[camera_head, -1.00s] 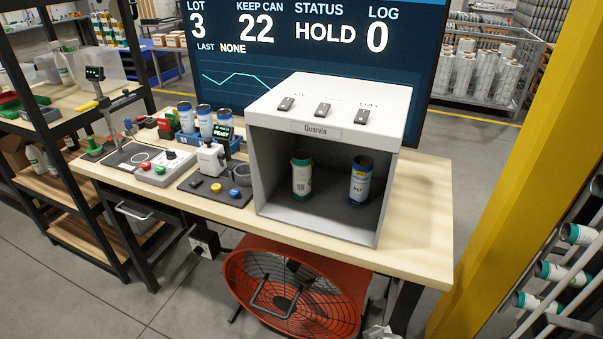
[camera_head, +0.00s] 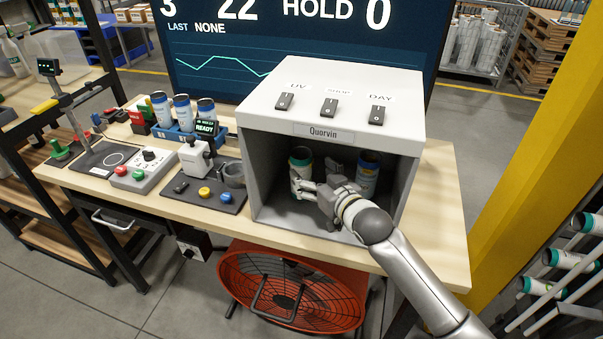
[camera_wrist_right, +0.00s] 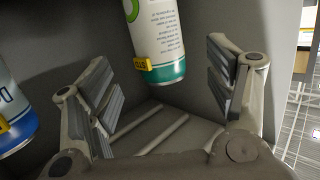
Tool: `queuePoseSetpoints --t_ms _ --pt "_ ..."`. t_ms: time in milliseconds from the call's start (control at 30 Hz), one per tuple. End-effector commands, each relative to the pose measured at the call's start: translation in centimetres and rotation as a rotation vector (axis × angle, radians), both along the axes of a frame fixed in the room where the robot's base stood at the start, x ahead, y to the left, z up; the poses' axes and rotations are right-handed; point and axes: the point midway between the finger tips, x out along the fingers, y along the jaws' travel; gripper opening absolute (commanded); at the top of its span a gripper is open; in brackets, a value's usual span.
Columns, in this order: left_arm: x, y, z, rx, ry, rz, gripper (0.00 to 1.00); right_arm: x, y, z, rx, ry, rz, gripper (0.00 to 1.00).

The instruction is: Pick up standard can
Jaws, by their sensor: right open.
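Two printed cans stand inside the grey open-fronted viewing box (camera_head: 254,165). The left one is a white can with green bands (camera_head: 301,161); the right one is a blue and white can (camera_head: 368,170). My right gripper (camera_head: 309,190) reaches into the box, in front of the green-banded can, and hides parts of both cans. In the right wrist view its fingers (camera_wrist_right: 163,85) are open and empty. The green-banded can (camera_wrist_right: 156,40) shows beyond the gap between them, with a yellow tag. The blue can (camera_wrist_right: 14,120) is at the left edge.
The box's white top (camera_head: 345,95) carries several switches. Left of it stand a small device reading READY (camera_head: 195,158), a button panel (camera_head: 150,170) and a blue rack (camera_head: 172,133) of cans. A red fan (camera_head: 290,285) is under the wooden table (camera_head: 445,220).

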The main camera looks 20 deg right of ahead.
Motion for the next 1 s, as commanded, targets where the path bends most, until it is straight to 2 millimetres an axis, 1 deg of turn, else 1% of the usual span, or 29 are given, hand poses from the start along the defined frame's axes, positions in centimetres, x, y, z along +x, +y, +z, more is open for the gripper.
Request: queuePoseSetpoints --t_ms 33,67,133,167,300,333,400,433,567,700,833,1000 --pt "-1.0 -0.1 0.1 -0.001 0.014 -0.001 0.45 0.5 0.1 0.0 0.0 0.0 -0.001 0.76" --pt "-1.3 -0.1 0.1 -0.001 0.017 -0.002 0.45 0.7 0.1 0.0 0.0 -0.001 -0.001 0.76" --pt "-0.9 -0.1 0.2 -0.001 0.012 -0.002 0.45 0.9 0.2 -0.2 0.0 0.0 0.0 0.76" --pt "-0.4 -0.1 0.2 -0.002 0.005 -0.002 0.45 1.0 0.2 -0.2 0.0 0.0 0.0 0.76" --pt "3.2 -0.3 0.9 -0.006 -0.051 -0.003 0.45 1.8 0.3 -0.2 0.0 0.001 -0.001 0.76" --pt "3.9 -0.3 1.1 -0.007 -0.061 -0.002 0.45 2.0 0.4 -0.2 0.0 0.001 -0.001 0.76" --pt "4.9 -0.4 1.6 -0.008 -0.076 -0.002 0.45 2.8 0.5 -0.4 0.0 0.001 -0.001 0.76" --pt "5.0 -0.4 1.7 -0.008 -0.078 -0.001 0.45 3.2 0.6 -0.4 0.0 0.002 -0.001 0.76" --pt "4.4 -0.2 2.0 -0.005 -0.067 0.0 0.45 4.6 0.9 -0.9 0.0 0.001 0.0 0.76" --pt "2.6 0.1 2.1 -0.001 -0.042 0.001 0.45 5.6 1.0 -1.2 0.0 0.001 0.0 0.76" --pt "1.6 0.3 2.0 0.003 -0.025 0.0 0.45 6.0 1.1 -1.4 0.0 0.001 0.0 0.76" --pt "1.6 0.3 2.0 0.002 -0.026 0.001 0.45 6.0 1.1 -1.4 0.0 0.001 0.0 0.76"
